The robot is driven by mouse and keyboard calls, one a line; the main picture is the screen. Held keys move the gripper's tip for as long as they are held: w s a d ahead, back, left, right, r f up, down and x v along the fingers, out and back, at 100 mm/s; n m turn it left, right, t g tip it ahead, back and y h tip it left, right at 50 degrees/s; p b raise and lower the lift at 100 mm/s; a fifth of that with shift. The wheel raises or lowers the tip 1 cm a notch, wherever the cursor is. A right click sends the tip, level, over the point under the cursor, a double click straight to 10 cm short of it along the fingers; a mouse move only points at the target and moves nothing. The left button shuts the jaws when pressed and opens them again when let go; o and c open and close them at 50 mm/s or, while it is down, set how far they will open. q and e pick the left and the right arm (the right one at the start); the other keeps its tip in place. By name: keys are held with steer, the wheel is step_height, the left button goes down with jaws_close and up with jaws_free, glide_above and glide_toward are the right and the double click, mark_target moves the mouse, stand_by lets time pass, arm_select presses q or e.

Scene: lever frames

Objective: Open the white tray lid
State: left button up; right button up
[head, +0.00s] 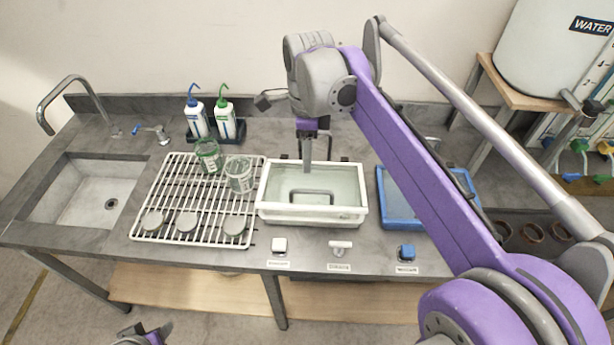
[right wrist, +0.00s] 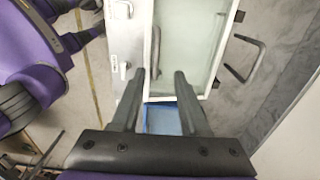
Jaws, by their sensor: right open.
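The white tray (head: 311,216) stands on the grey counter in the middle of the head view. A pale see-through lid (head: 343,182) lies within its white rim, with a grey bar handle (head: 311,192) on it. In the right wrist view the lid (right wrist: 205,40) and its handle (right wrist: 168,52) show beyond the fingertips. My right gripper (head: 306,163) points down over the back part of the tray. Its fingers (right wrist: 160,74) are apart with nothing between them. My left gripper (head: 138,332) shows only partly at the bottom edge, low and away from the counter.
A white wire rack (head: 160,205) with glass jars (head: 240,175) stands left of the tray. A blue tray (head: 398,214) is to the right, partly behind my arm. Wash bottles (head: 225,118) stand at the back. Small labelled blocks (head: 280,245) line the front edge.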

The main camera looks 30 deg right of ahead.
mark_target(309, 191)
steer(key=f, duration=0.9)
steer(key=shift+s+a+f, duration=0.1)
steer(key=shift+s+f, duration=0.1)
steer(key=shift+s, duration=0.2)
steer(key=shift+c, duration=0.2)
jaws_close()
stand_by(0.7)
